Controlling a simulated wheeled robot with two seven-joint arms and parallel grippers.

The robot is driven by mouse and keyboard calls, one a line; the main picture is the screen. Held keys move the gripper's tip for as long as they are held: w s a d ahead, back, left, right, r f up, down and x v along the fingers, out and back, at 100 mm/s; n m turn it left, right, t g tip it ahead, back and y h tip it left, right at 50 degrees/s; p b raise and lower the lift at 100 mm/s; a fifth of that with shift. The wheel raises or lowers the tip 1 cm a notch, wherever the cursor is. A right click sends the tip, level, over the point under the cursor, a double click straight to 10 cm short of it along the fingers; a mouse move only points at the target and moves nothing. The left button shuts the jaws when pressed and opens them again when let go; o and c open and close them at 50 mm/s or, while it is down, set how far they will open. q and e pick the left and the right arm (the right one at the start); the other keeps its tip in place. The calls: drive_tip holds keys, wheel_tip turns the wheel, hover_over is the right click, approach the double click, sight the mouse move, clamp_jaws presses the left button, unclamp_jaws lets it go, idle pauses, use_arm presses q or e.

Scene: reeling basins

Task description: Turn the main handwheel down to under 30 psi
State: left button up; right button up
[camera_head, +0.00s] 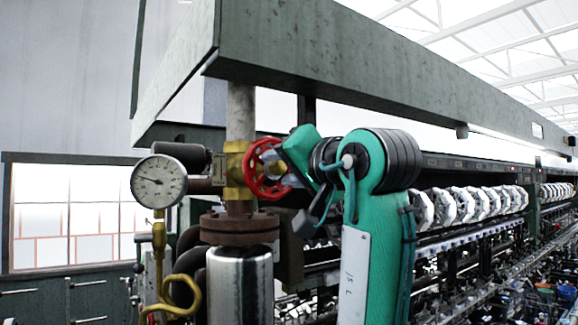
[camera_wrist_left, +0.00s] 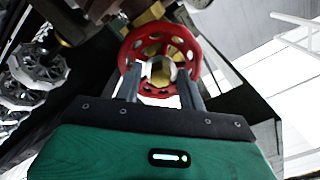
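The red main handwheel (camera_head: 264,169) sits on a brass valve (camera_head: 236,166) on a vertical pipe. In the left wrist view the handwheel (camera_wrist_left: 126,54) faces me, with brass at its centre. My left gripper (camera_wrist_left: 159,75) has its two fingers apart, their tips at the wheel inside the width of its rim; I cannot tell whether they touch it. In the head view my left gripper (camera_head: 283,168) is at the wheel's right side, partly hidden by my green arm. A round pressure gauge (camera_head: 159,181) stands left of the valve, its needle pointing left and slightly up; its numbers are too small to read.
A rusty flange (camera_head: 239,229) and a shiny metal cylinder (camera_head: 239,286) are below the valve. A curled brass tube (camera_head: 182,289) hangs under the gauge. A large green beam (camera_head: 370,70) runs overhead. Reeling machinery with white reels (camera_head: 470,205) stretches off to the right.

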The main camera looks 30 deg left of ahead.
use_arm(q)
drive_tip(key=c, duration=0.8)
drive_tip(key=shift+m, duration=1.2)
drive_tip(key=shift+c, duration=0.2)
drive_tip(key=o, duration=0.8)
drive_tip(key=shift+o, duration=0.2)
drive_tip(key=b+v, duration=0.1)
drive_tip(key=v, duration=0.6)
drive_tip(key=shift+b, duration=0.3)
